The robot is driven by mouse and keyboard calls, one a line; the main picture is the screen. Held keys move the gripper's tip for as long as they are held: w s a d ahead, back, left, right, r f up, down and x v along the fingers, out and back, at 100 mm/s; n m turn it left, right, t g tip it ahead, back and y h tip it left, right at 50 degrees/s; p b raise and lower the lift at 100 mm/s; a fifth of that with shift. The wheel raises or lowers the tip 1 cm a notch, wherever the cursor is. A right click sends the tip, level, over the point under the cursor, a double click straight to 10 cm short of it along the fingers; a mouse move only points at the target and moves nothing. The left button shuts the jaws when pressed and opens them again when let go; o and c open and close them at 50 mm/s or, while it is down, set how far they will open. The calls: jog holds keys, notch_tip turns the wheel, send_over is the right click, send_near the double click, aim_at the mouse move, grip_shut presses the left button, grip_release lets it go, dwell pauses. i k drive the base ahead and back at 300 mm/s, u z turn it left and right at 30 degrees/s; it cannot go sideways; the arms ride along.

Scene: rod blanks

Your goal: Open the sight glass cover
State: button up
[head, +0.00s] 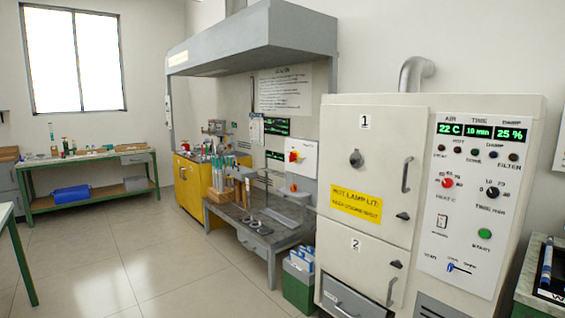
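A cream oven-like cabinet (385,116) stands at the right. Its upper door (386,130), marked 1, looks shut. A small dark round piece with a knob or tab (355,158) sits on the upper left part of this door; it looks like the sight glass cover, and no glass shows there. A grey vertical handle (406,175) is on the door's right side, with a small dark latch (402,216) below it. My gripper is not in view.
A lower door (365,262) marked 2 and a control panel (466,210) with green displays belong to the cabinet. A green bin (298,286) stands at its left foot, beside a grey bench (245,216). A green-framed table edge (540,270) is at right. The floor at left is clear.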

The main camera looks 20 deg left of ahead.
aim_at(355, 160)
jog(key=z, duration=0.2)
jog(key=i, duration=1.75)
jog(key=u, duration=1.05)
jog(key=i, duration=0.5)
jog(key=u, duration=0.4)
